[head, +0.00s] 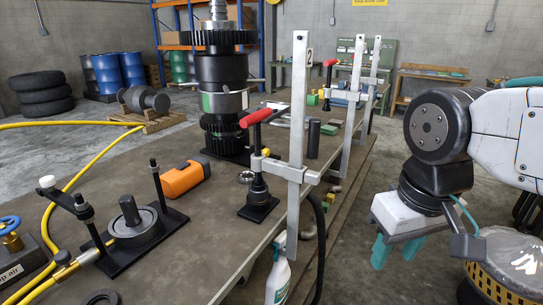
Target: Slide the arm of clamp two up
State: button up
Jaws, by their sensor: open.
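The nearest bar clamp, which bears a "2" label, has an upright grey steel bar (299,120) at the table's right edge. Its sliding arm (281,164) sits partway down the bar and reaches left to a black screw spindle with a red handle (257,118). The spindle's lower end stands at a black block on a base plate (258,208); I cannot tell whether it presses on it. My gripper (396,248) has teal fingers pointing down, apart and empty. It hangs off the table, to the right of and lower than the clamp's arm.
Two more bar clamps (354,85) stand farther along the table edge. A tall gear shaft assembly (221,95) stands behind clamp two. A spray bottle (278,275) and a black hose (319,235) hang near the bar's foot. A yellow-black drum (500,285) stands below right.

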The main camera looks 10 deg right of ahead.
aim_at(261, 164)
jog(key=k, duration=1.15)
jog(key=u, duration=0.8)
jog(key=i, duration=1.05)
jog(key=z, duration=0.55)
